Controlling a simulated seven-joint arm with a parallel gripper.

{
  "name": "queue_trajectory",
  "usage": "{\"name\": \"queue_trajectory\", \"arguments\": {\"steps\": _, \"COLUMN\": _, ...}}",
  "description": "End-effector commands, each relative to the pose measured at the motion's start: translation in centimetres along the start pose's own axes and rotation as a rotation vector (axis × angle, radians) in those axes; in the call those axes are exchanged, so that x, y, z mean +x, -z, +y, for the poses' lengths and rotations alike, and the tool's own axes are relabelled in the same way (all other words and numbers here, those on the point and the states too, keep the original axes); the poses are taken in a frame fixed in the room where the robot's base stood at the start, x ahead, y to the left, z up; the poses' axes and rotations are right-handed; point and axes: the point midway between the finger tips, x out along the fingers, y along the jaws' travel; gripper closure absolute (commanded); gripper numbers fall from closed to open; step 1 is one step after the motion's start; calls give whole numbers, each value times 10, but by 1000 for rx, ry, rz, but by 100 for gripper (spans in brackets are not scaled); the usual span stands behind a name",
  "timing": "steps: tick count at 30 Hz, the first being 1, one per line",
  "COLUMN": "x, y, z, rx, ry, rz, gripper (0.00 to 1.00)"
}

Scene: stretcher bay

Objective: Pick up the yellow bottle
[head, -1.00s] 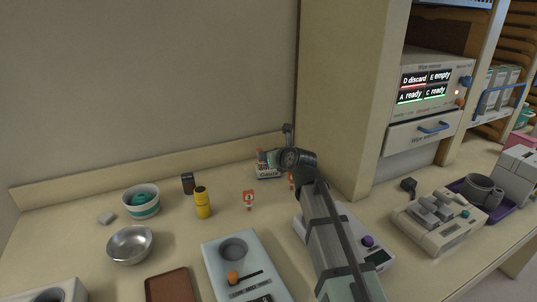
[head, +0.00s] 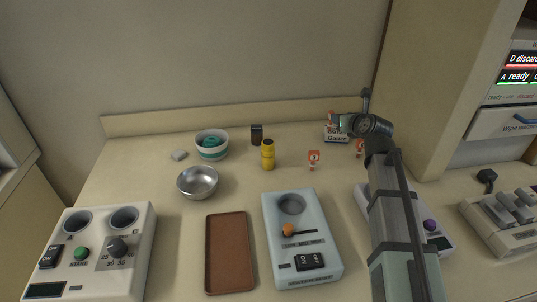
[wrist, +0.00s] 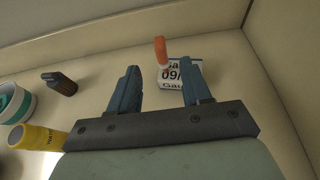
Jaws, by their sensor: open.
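The yellow bottle (head: 267,155) stands upright on the counter towards the back, left of my arm in the head view. In the wrist view the yellow bottle (wrist: 36,137) shows at the left edge, beside the base of my gripper and outside its fingers. My gripper (wrist: 158,88) is open and empty, with its two blue fingers apart. Beyond the fingertips are a gauze box (wrist: 183,74) and an orange-topped item (wrist: 161,52). In the head view my gripper is mostly hidden behind the arm's end, near the gauze box (head: 336,133).
A metal bowl (head: 197,183), brown tray (head: 229,255) and pale blue device (head: 304,250) lie nearer the front. Bare counter surrounds the bottle's front.

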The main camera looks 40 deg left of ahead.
Motion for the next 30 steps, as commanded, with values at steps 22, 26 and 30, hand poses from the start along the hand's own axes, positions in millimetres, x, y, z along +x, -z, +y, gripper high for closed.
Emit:
{"name": "queue_trajectory", "arguments": {"steps": 22, "x": 0, "y": 0, "z": 0, "rx": 0, "ry": 0, "rz": 0, "gripper": 24}}
{"name": "queue_trajectory", "arguments": {"steps": 26, "x": 0, "y": 0, "z": 0, "rx": 0, "ry": 0, "rz": 0, "gripper": 24}}
{"name": "queue_trajectory", "arguments": {"steps": 30, "x": 2, "y": -1, "z": 10, "rx": -5, "ry": -12, "rz": 0, "gripper": 24}}
